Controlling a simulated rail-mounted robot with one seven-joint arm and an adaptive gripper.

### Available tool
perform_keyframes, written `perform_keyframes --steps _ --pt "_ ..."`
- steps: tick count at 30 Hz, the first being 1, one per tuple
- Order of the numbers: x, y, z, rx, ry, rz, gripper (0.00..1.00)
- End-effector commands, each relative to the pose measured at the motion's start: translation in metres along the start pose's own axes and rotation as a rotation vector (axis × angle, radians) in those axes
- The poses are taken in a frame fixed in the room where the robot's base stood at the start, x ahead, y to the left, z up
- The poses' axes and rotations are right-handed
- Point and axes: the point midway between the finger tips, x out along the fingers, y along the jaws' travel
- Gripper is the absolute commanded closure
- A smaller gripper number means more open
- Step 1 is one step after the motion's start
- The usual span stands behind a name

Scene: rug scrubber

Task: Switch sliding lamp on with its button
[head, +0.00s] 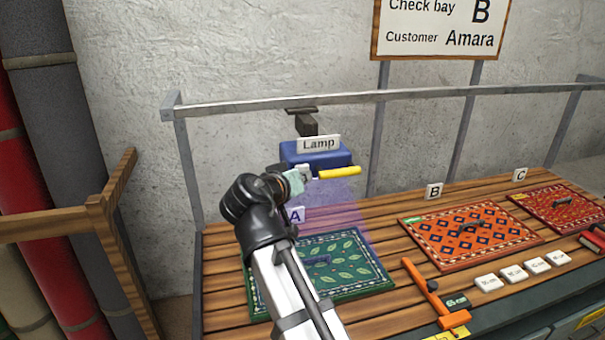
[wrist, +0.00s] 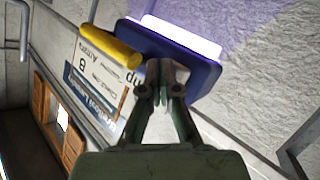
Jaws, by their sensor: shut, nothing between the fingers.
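The sliding lamp (head: 330,157) is a blue box hanging from the rail, with a "Lamp" label and a yellow handle (head: 340,172). A violet beam falls from it toward rug A. In the wrist view the blue lamp (wrist: 203,76) has a glowing white-violet face, and the yellow handle (wrist: 112,47) sticks out beside it. My gripper (head: 305,174) is at the lamp's front lower left, next to the handle. In the wrist view my gripper (wrist: 166,66) has its fingers together and empty, overlapping the lamp's edge. I cannot tell whether they touch it. I cannot make out the button, perhaps hidden behind the fingers.
The rail (head: 400,95) runs above the slatted table. Green rug A (head: 345,275) lies below the lamp; orange rug B (head: 435,245) and red rug C (head: 580,215) lie to the right. An orange tool (head: 425,285) and several white blocks (head: 512,272) lie near the front edge.

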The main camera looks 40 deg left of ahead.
Motion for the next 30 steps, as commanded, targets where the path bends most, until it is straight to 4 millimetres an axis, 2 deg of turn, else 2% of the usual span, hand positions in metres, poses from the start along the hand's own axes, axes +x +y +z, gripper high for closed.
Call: perform_keyframes --steps 6,20,30 --pt "-0.007 0.005 0.006 0.0 0.0 0.0 1.0" --pt "-0.011 0.008 0.008 0.0 0.0 0.0 1.0" --pt "-0.03 0.022 0.022 0.0 0.0 0.0 1.0"
